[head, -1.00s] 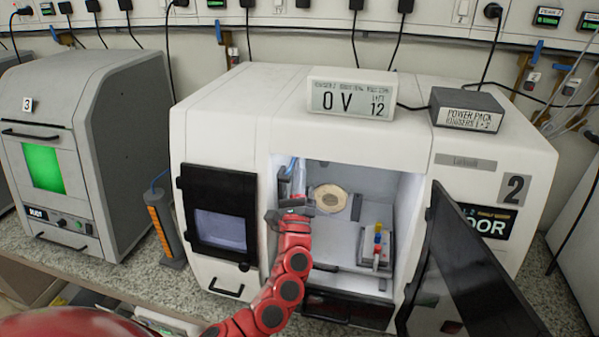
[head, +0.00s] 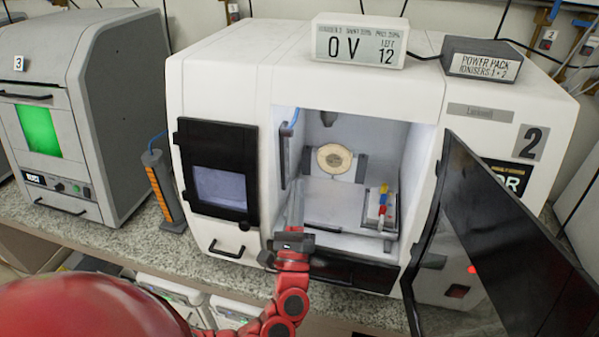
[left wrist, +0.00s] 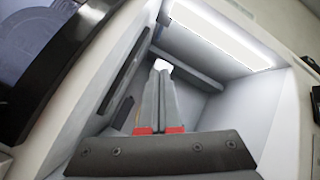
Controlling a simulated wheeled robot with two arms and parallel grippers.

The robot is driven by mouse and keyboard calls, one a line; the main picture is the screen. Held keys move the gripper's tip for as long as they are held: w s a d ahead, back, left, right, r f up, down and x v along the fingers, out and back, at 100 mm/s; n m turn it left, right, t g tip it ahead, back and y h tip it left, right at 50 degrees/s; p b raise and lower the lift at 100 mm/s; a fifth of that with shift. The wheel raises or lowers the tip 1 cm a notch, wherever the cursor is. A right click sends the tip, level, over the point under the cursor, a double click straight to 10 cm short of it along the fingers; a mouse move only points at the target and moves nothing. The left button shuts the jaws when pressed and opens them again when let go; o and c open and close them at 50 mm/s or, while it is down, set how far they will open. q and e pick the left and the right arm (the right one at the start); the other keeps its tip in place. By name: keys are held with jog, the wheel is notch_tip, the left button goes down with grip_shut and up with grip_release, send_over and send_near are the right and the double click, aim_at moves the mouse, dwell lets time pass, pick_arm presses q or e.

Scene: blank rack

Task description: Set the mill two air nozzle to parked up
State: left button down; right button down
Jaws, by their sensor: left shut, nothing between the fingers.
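Mill two (head: 350,88) is the white machine marked 2, with its dark door (head: 490,240) swung open to the right. At the upper left of its chamber a blue hose (head: 294,117) runs down to a dark slim bar (head: 284,155), which stands upright along the left side. I cannot clearly tell the nozzle tip from this bar. My left gripper (head: 296,212) is at the lower left of the opening, below the bar and apart from it. In the left wrist view its fingers (left wrist: 158,90) are shut and empty, pointing into the chamber. My right gripper is not in view.
Inside are a round pale disc (head: 334,159) on the back wall and a small block with coloured pieces (head: 381,208) at the right. A display reading 0 V (head: 359,42) and a power pack (head: 482,60) sit on top. Grey machine 3 (head: 80,100) stands left.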

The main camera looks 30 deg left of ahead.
pick_arm(q)
jog(key=w+d+r+n+g+y+p, duration=0.2)
jog(key=w+d+r+n+p, duration=0.1)
jog(key=w+n, duration=0.3)
jog(key=w+a+r+p, duration=0.5)
jog(key=a+r+p, duration=0.1)
jog(key=a, duration=0.1)
jog(key=shift+a+r+h, duration=0.15)
jog(key=shift+r+h, duration=0.15)
jog(key=shift+h, duration=0.1)
